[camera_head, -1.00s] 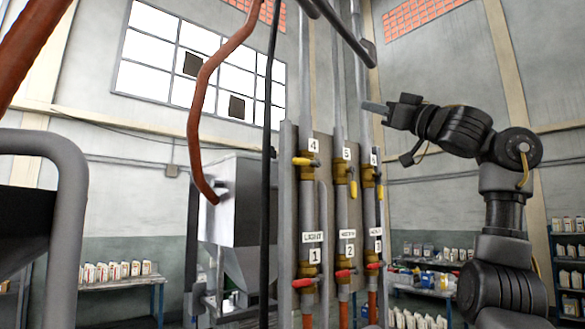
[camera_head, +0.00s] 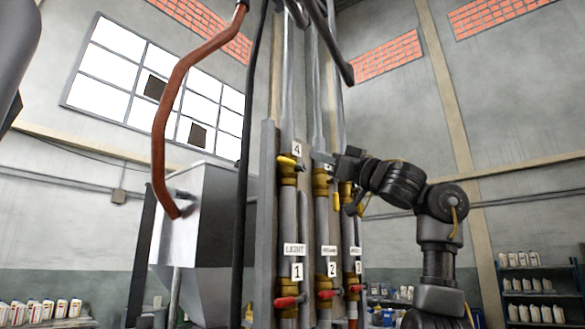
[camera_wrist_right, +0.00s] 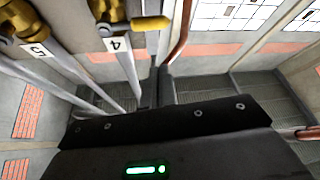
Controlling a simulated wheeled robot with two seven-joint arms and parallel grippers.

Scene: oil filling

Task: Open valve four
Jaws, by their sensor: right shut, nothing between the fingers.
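Valve four is a brass valve (camera_head: 288,173) on the leftmost pipe, under the label 4 (camera_head: 297,149). Its yellow handle (camera_head: 288,161) sticks out roughly level. In the right wrist view the handle (camera_wrist_right: 150,23) shows at the top, beside the label 4 (camera_wrist_right: 117,45), apart from my gripper's dark body. My right gripper (camera_head: 339,157) is shut and empty, to the right of valve four, by the top of the neighbouring valve. It looks apart from the handle of valve four. My left gripper is not in view.
The neighbouring valve's yellow handle (camera_head: 337,201) hangs down. Red-handled valves (camera_head: 287,302) sit lower on the pipes. A metal hopper (camera_head: 200,225) and a red hose (camera_head: 160,130) stand left of the pipes. Shelves with bottles (camera_head: 530,285) are at the right.

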